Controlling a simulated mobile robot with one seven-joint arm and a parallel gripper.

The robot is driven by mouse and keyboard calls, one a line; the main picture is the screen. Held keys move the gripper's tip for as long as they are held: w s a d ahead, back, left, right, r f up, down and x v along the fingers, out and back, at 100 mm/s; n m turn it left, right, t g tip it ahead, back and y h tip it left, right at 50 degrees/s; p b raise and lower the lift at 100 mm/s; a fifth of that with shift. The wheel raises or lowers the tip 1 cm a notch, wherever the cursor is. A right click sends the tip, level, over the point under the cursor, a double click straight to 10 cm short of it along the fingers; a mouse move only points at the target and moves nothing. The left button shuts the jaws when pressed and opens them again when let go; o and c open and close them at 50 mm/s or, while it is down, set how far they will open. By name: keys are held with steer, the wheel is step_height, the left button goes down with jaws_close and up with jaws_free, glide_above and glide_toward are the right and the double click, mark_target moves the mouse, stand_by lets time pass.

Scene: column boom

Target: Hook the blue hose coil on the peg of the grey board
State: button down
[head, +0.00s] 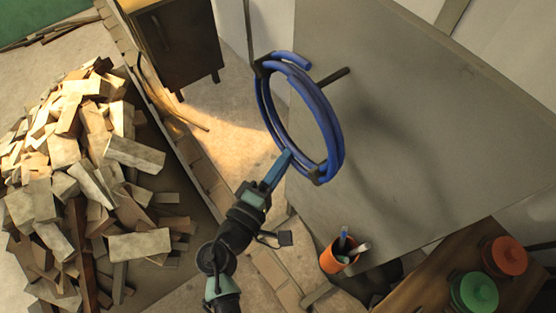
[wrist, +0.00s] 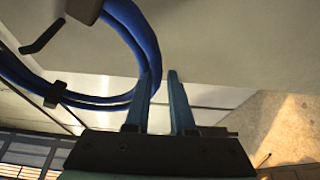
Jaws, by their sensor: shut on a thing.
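The blue hose coil (head: 328,118), bound with dark ties, hangs in the air from my gripper (head: 288,158). My gripper is shut on the coil's lower edge, and the loop stands up beyond the fingers. The coil also shows at the upper left of the wrist view (wrist: 75,97), beside the fingertips (wrist: 158,78). The grey board (head: 430,130) fills the right of the head view. Its dark peg (head: 337,76) sticks out just right of the coil's upper rim. In the wrist view the peg (wrist: 45,35) appears within the loop's outline; I cannot tell whether it passes through.
A pile of wood blocks (head: 85,165) lies at left. A dark cabinet (head: 176,40) stands at the back. An orange cup with tools (head: 338,258) is below the board. A wooden table (head: 425,288) with a red pot (head: 505,257) and green pot (head: 474,293) is at lower right.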

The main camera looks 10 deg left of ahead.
mark_target(301, 150)
steer(key=shift+w+d, duration=1.4)
steer(key=shift+w, duration=0.05)
steer(key=shift+w+d+f+b, duration=0.15)
steer(key=shift+f+b, duration=0.4)
steer(key=shift+b, duration=0.05)
steer(key=shift+w+d+f+b, duration=0.2)
steer(key=shift+f+b, duration=0.3)
steer(key=shift+b, duration=0.1)
steer(key=shift+w+d+f+b, duration=0.15)
steer(key=shift+f+b, duration=0.4)
steer(key=shift+b, duration=0.05)
steer(key=c, duration=0.8)
jaws_free()
steer(key=shift+o, duration=0.6)
steer(key=shift+f, duration=0.1)
steer(key=shift+f, duration=0.1)
steer(key=shift+s, duration=0.1)
